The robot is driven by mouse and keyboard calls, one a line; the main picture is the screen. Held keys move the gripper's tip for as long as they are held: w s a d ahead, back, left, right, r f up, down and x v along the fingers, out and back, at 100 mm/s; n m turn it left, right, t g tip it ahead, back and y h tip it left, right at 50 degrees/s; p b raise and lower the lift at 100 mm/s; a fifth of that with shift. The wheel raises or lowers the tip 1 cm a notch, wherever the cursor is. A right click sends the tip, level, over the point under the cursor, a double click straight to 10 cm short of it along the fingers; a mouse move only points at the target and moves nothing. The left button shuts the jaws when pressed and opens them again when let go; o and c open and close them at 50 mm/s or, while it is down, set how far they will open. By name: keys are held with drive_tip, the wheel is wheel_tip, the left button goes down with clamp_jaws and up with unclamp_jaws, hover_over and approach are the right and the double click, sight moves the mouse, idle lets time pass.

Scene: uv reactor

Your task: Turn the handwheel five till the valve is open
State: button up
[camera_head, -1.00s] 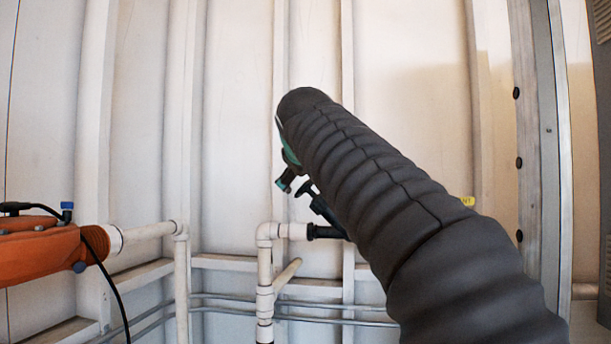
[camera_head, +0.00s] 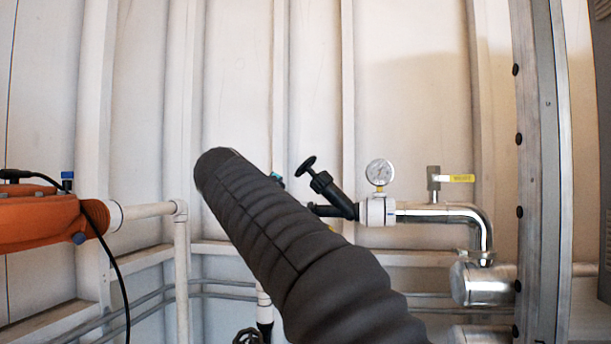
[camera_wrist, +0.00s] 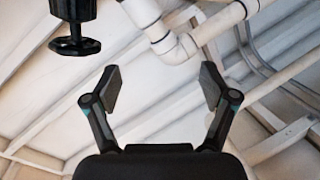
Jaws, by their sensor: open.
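In the head view, a black handwheel (camera_head: 307,166) sits on the slanted stem of a black valve (camera_head: 335,195) just right of my arm. A second dark handwheel (camera_head: 248,337) is partly visible at the bottom edge. I see no number on either, so I cannot tell which is five. My gripper (camera_wrist: 161,88) is open and empty in the wrist view, its two fingers apart. A dark handwheel (camera_wrist: 75,46) hangs at the upper left there, apart from the left finger. I cannot tell which wheel it is. In the head view, my arm hides most of the gripper.
A pressure gauge (camera_head: 380,172), a yellow lever valve (camera_head: 457,178) and a steel pipe (camera_head: 437,213) lie to the right. An orange unit (camera_head: 50,236) with a black cable stands left. White pipes (camera_wrist: 215,25) cross the wrist view's top. A metal post (camera_head: 540,170) stands right.

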drive_tip(key=f+h, duration=0.1)
drive_tip(key=f, duration=0.1)
drive_tip(key=m+t+h, duration=0.4)
drive_tip(key=m+h, duration=0.3)
drive_tip(key=m, duration=0.1)
approach(298, 169)
drive_tip(key=p+x, duration=0.3)
drive_tip(key=x, duration=0.9)
drive_tip(key=shift+w+p, duration=0.1)
drive_tip(key=shift+p, duration=0.25)
drive_tip(key=shift+x, duration=0.8)
drive_tip(key=shift+f, duration=0.1)
drive_tip(key=c, duration=0.8)
